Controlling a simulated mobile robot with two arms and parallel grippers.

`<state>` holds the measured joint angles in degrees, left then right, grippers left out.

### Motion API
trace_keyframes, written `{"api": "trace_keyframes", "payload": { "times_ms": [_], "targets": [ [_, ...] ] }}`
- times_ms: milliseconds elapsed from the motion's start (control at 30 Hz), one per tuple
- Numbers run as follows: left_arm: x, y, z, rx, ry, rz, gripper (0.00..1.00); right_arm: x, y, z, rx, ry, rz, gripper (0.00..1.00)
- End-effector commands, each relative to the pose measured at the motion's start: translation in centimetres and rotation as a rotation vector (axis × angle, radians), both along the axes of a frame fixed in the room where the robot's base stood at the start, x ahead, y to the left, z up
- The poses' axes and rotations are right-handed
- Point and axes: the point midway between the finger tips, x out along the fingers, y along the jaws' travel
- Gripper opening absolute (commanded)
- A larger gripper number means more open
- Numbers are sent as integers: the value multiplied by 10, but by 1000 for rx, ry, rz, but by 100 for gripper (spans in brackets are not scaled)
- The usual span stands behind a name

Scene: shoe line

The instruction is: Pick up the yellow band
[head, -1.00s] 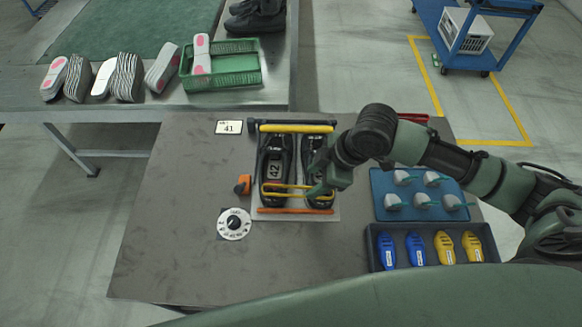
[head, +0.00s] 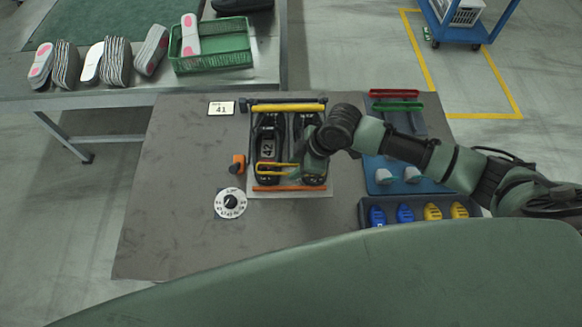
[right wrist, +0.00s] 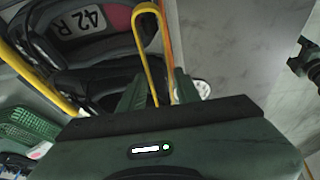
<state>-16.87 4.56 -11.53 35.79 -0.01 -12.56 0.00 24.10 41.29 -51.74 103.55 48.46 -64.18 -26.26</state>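The yellow band (head: 277,167) is a thin loop lying across the lower part of the black shoes (head: 266,140); its right end is hidden by my right gripper (head: 308,172). In the right wrist view, the yellow band (right wrist: 147,45) runs down between the two green fingers of my right gripper (right wrist: 160,85). A finger lies on each side of the loop. I cannot tell whether they press on it. The shoe labelled 42 R (right wrist: 80,25) shows behind. My left gripper is not in view.
A thicker yellow bar (head: 288,107) lies above the shoes and an orange strip (head: 290,188) below. A dial (head: 230,203), an orange item (head: 238,163) and a 41 card (head: 221,108) stand left. The table's left part is clear.

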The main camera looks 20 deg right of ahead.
Motion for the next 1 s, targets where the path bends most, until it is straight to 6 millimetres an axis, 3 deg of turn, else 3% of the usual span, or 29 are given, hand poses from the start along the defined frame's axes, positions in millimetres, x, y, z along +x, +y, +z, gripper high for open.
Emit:
{"api": "trace_keyframes", "payload": {
  "times_ms": [33,100,567,767,1000],
  "targets": [
    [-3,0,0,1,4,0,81,0,0,0,0,0,0,16],
    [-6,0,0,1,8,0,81,0,0,0,0,0,0,0],
    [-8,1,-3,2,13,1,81,1,0,10,1,-1,0,0],
    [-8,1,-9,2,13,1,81,2,0,42,2,-6,0,0],
    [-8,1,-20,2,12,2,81,2,0,111,1,-9,1,0]
  ]
}}
